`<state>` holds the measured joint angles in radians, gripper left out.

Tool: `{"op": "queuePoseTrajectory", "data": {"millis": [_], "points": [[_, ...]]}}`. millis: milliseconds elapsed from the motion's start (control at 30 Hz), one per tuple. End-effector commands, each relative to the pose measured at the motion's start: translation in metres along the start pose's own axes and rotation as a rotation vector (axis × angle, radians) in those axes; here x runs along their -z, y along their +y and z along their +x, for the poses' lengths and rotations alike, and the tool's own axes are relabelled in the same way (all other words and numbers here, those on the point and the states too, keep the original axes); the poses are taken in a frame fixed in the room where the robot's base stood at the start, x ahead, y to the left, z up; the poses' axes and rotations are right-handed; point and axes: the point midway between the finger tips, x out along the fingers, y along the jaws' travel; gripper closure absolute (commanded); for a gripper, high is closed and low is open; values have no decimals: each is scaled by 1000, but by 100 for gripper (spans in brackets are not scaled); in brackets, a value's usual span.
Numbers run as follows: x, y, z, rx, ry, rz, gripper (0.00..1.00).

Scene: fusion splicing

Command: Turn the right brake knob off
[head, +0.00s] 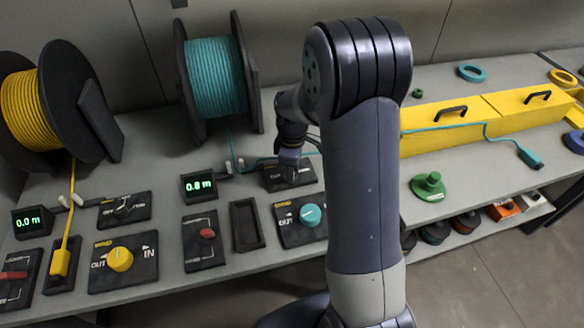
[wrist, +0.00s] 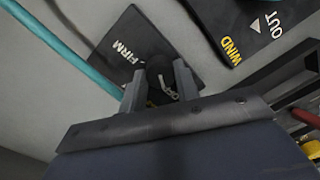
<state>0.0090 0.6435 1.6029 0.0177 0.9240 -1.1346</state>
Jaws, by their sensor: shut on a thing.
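The right brake panel (head: 279,184) is a black plate below the teal spool, partly covered by my gripper in the head view. In the wrist view the same panel (wrist: 128,45) shows the word FIRM and part of another label. The dark right brake knob (wrist: 159,72) sits between my two fingers in the wrist view. My gripper (wrist: 160,88) is shut on this knob, and it also shows from above in the head view (head: 289,164). The knob's pointer direction is hard to tell, and the fingers hide part of the knob.
A teal fiber (head: 262,159) runs close behind the panel. The teal wind knob (head: 311,215) stands just in front, beside an empty black tray (head: 247,224). The 0.8 m display (head: 199,186) is to the left. The left brake panel (head: 125,209) is further left.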

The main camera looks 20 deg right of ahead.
Motion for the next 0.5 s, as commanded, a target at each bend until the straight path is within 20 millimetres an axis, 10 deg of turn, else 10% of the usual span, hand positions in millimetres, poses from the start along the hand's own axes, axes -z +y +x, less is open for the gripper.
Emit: {"op": "queuePoseTrajectory", "data": {"millis": [100,500], "points": [[0,1,-1,-3,1,-1,66],[0,0,0,-1,0,0,48]]}}
